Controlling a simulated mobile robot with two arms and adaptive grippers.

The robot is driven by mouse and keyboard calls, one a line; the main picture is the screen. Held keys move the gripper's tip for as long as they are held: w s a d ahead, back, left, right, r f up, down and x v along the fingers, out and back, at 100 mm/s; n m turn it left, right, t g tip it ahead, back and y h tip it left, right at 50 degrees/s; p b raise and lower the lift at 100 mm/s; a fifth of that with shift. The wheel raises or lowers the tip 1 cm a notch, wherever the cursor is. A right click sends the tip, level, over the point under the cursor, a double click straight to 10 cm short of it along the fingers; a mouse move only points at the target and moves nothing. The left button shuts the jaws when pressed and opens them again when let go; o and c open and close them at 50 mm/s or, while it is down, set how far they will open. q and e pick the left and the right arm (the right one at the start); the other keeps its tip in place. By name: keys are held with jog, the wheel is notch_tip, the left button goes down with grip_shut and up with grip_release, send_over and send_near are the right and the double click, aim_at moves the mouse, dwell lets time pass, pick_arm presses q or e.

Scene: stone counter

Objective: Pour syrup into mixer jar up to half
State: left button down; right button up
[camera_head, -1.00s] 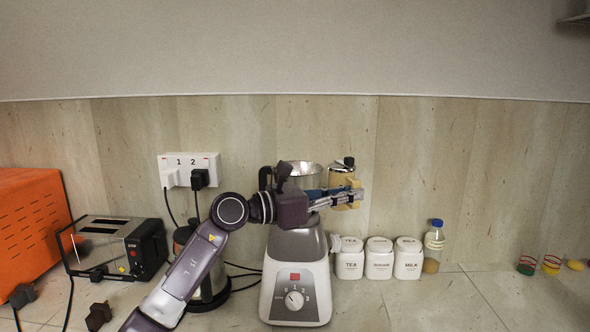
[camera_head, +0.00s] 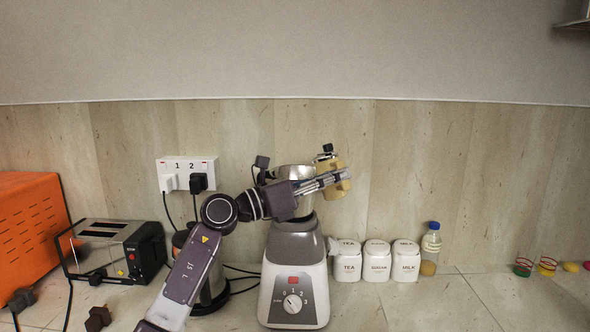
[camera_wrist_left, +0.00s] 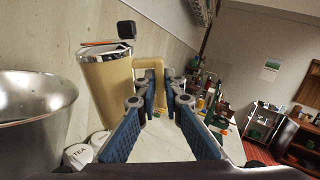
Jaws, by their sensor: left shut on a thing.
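The syrup container (camera_head: 333,172) is tan with a silver rim and a black knob. My left gripper (camera_head: 343,176) is shut on its side handle and holds it raised, tilted a little in the head view, to the right of the mixer jar. In the left wrist view the container (camera_wrist_left: 108,88) stands left of the blue finger pads of my gripper (camera_wrist_left: 160,105). The silver mixer jar (camera_head: 296,172) sits on the white and grey mixer base (camera_head: 295,285), partly hidden by my arm. Its open rim shows in the left wrist view (camera_wrist_left: 35,105). No syrup stream is visible. My right gripper is not seen.
White canisters (camera_head: 377,262) and a blue-capped bottle (camera_head: 431,250) stand right of the mixer. A kettle (camera_head: 212,290), a toaster (camera_head: 115,250) and an orange appliance (camera_head: 32,230) are on the left. The counter at the front right is clear.

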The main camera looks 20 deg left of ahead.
pick_arm(q)
jog(key=shift+w+a+r, duration=0.1)
jog(key=shift+w+r, duration=0.05)
jog(key=shift+r, duration=0.2)
jog(key=shift+a+r+n, duration=0.15)
jog(key=shift+r+n, duration=0.1)
jog(key=shift+n, duration=0.15)
jog(key=shift+r, duration=0.15)
jog(key=shift+a+r+p, duration=0.2)
jog(key=shift+p, duration=0.1)
jog(key=shift+w+r+n, duration=0.15)
jog(key=shift+n, duration=0.15)
jog(key=shift+a+r+t, duration=0.2)
jog(key=shift+r+t, duration=0.05)
jog(key=shift+t, duration=0.15)
jog(key=shift+w+r+n+p, duration=0.1)
jog(key=shift+r+n+p, duration=0.05)
jog(key=shift+n+p, duration=0.2)
jog(key=shift+h, duration=0.3)
